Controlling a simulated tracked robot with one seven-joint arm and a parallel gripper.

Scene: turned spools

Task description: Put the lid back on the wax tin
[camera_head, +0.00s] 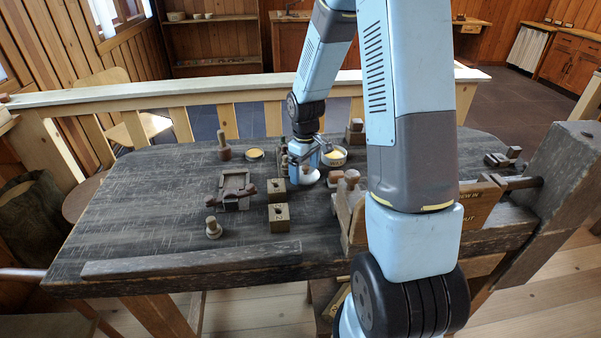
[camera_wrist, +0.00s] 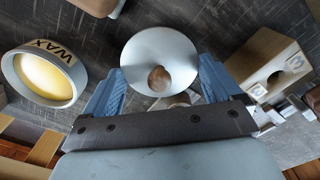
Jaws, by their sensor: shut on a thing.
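The wax tin (camera_wrist: 70,90) is a round, pale, open tin with WAX on its side and yellow wax inside, at the left of the wrist view. In the head view the wax tin (camera_head: 342,160) stands on the dark bench just right of my gripper (camera_head: 312,160). The lid (camera_wrist: 150,52) is a whitish disc with a brown knob, and it lies between my two blue fingers (camera_wrist: 160,75). My gripper is shut on it. The lid (camera_head: 309,178) also shows below the fingers in the head view, apart from the tin. Its height above the bench is hard to tell.
A wooden block with a hole and a 3 (camera_wrist: 265,65) is close right of my gripper. Two such blocks (camera_head: 279,217) stand in front. A vise (camera_head: 352,205) is at the right, a small frame (camera_head: 235,190) at the left. The bench's left part is mostly clear.

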